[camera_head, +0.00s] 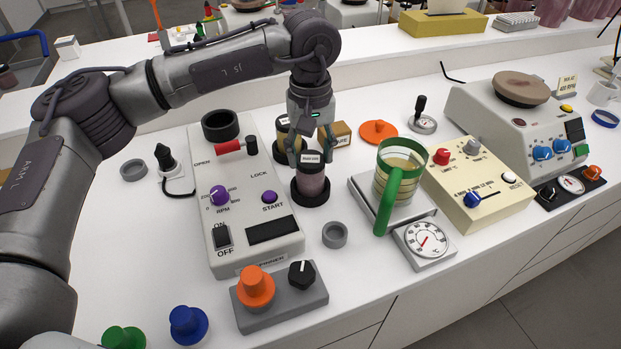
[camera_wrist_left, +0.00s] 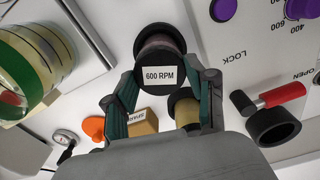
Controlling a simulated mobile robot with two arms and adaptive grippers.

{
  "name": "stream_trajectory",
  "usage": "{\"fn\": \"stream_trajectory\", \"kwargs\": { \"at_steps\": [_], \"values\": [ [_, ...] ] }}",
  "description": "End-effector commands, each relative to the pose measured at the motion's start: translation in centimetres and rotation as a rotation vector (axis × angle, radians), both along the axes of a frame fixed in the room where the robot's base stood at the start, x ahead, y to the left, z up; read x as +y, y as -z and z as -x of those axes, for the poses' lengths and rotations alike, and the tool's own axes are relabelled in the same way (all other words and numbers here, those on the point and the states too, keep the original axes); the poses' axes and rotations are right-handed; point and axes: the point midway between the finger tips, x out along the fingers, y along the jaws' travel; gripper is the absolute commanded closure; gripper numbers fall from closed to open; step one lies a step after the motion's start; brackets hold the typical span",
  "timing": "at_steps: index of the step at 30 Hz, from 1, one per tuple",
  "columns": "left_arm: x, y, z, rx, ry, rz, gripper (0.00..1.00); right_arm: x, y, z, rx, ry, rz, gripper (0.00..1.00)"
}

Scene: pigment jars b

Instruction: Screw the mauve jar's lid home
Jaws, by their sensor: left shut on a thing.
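The mauve jar (camera_head: 311,187) stands upright in a black ring holder (camera_head: 311,201) on the white bench, right of the spinner panel. Its black lid (camera_head: 311,161) sits on top. In the left wrist view the lid (camera_wrist_left: 158,97) carries a white "600 RPM" label, and a little of the jar shows beyond it. My left gripper (camera_head: 310,152) comes down from above and is shut on the lid, a finger on each side. Whether a gap remains between lid and jar is too small to tell. My right gripper is not in view.
A second jar (camera_head: 285,145) and a cardboard box (camera_head: 341,134) stand close behind. The spinner panel (camera_head: 233,180) with a red-handled lever is at left. A green-handled jug (camera_head: 388,180) stands on a scale at right. A small grey ring (camera_head: 335,235) lies in front.

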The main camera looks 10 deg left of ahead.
Motion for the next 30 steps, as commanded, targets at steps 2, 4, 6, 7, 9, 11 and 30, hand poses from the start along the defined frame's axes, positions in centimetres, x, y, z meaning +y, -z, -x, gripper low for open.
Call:
{"fn": "stream_trajectory", "kwargs": {
  "at_steps": [2,4,6,7,9,11,30],
  "values": [
    [0.0,0.2,0.0,0.001,0.047,0.000,0.99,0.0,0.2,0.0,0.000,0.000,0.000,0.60],
    [0.0,0.1,0.0,0.001,0.062,0.000,0.99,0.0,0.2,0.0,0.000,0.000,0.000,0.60],
    [0.0,0.1,0.0,0.001,0.062,0.000,0.99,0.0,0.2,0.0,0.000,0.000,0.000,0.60],
    [0.0,0.1,0.0,0.001,0.061,0.000,0.99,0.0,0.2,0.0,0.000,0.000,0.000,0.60],
    [0.0,0.1,0.0,0.001,0.060,0.000,0.41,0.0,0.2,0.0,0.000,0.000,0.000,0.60],
    [0.0,0.1,0.0,0.001,0.060,0.000,0.31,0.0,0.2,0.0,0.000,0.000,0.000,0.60],
    [-0.1,-2.6,0.0,-0.003,0.058,0.001,0.15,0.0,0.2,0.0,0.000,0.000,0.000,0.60]
  ]
}}
